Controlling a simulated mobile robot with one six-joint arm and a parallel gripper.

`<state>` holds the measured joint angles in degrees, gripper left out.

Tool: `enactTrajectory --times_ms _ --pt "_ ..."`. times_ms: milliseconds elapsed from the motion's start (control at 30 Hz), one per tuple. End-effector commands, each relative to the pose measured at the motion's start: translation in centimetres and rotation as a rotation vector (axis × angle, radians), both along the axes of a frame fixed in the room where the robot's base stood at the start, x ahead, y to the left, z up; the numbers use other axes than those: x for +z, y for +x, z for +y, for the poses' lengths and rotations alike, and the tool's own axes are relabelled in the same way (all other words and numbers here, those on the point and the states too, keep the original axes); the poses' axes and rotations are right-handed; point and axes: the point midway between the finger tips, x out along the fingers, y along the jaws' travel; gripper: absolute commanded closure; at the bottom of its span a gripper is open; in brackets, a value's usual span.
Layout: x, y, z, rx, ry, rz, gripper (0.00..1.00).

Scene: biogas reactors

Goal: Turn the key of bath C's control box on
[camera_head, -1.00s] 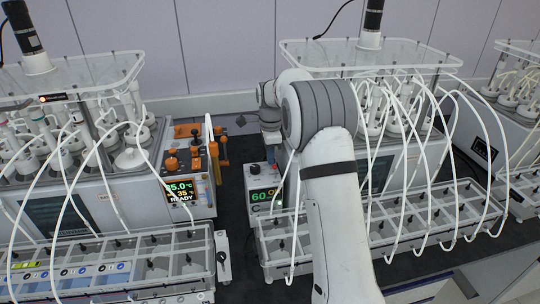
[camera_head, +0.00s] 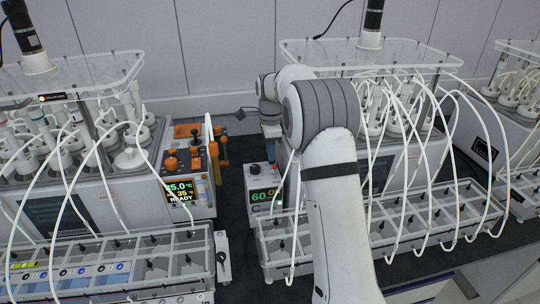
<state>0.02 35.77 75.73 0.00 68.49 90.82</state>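Bath C's control box (camera_head: 262,192) is a small grey-white box in the middle, left of my arm. Its dark display shows green digits starting with 60, and a letter C is below them. A black round knob (camera_head: 254,169) and a small red part sit on its top. I cannot make out which part is the key or how it is turned. My arm rises from the bottom and bends left at the top, behind the box. A small dark part (camera_head: 241,114) at the wrist's left may be my gripper; its fingers cannot be made out.
Bath C's reactor (camera_head: 395,150) with white tubes stands behind my arm, its clear bottle tray (camera_head: 410,228) in front. The left reactor has an orange-trimmed controller (camera_head: 182,185) showing READY. A narrow dark gap of bench (camera_head: 231,185) separates the two stations.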

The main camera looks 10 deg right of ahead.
Motion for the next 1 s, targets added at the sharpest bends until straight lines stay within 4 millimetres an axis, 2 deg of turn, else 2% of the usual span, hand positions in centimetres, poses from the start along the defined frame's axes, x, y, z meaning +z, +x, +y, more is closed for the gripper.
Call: enactTrajectory --times_ms 100,300,467,767,867,1000 --pt "2.2 0.1 0.0 0.0 0.0 -0.005 0.71" --pt "5.0 0.1 0.0 0.0 0.0 -0.003 0.71" --pt "5.8 0.0 0.0 0.0 0.0 -0.002 0.71" --pt "5.9 0.0 0.0 0.001 0.0 -0.001 0.71" --pt "6.7 -1.1 0.0 0.048 0.0 -0.012 0.71" --pt "9.1 -4.7 0.0 0.212 -0.006 -0.045 0.71"
